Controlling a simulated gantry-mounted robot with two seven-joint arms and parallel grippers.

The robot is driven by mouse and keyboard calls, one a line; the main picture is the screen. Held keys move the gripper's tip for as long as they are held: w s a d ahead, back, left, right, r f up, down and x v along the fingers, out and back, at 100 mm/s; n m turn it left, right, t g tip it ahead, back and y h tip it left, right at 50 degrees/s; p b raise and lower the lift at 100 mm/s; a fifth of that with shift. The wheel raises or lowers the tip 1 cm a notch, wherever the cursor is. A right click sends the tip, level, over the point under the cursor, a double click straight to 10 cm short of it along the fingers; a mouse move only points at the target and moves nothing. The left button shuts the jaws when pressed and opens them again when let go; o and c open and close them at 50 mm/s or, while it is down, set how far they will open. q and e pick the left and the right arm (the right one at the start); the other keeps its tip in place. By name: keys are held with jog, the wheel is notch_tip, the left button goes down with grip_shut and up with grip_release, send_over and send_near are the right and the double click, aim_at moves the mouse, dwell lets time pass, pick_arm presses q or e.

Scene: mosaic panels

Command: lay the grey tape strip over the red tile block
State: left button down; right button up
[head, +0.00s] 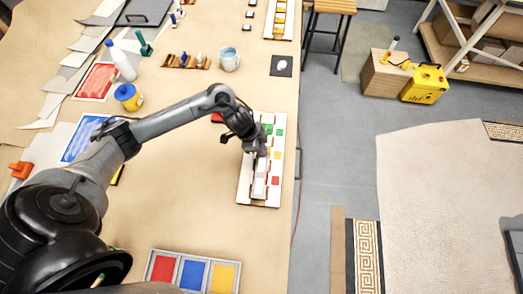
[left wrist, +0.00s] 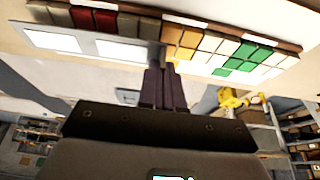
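A white mosaic panel (head: 245,190) with coloured tiles lies near the table's right edge. My left gripper (head: 261,151) is over the middle of it. In the left wrist view its fingers (left wrist: 165,88) are close together on the end of the grey tape strip (left wrist: 83,42), which carries white patches. In the head view the strip (head: 260,180) extends toward the panel's near end. A red tile block (head: 275,181) shows right of the strip; dark red tiles (left wrist: 93,19) show just beyond the strip in the left wrist view. Contact between strip and tiles cannot be told. My right gripper is out of view.
A tray of red, blue and yellow squares (head: 193,271) lies at the near side. A glue bottle (head: 122,62), a yellow jar (head: 128,97) and a mug (head: 229,58) stand farther back. Bare table lies left of the panel.

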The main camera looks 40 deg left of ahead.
pick_arm(q)
jog(key=shift+f, duration=0.9)
jog(key=shift+f, duration=0.2)
jog(key=c, duration=1.3)
grip_release()
jog(key=shift+r, duration=0.1)
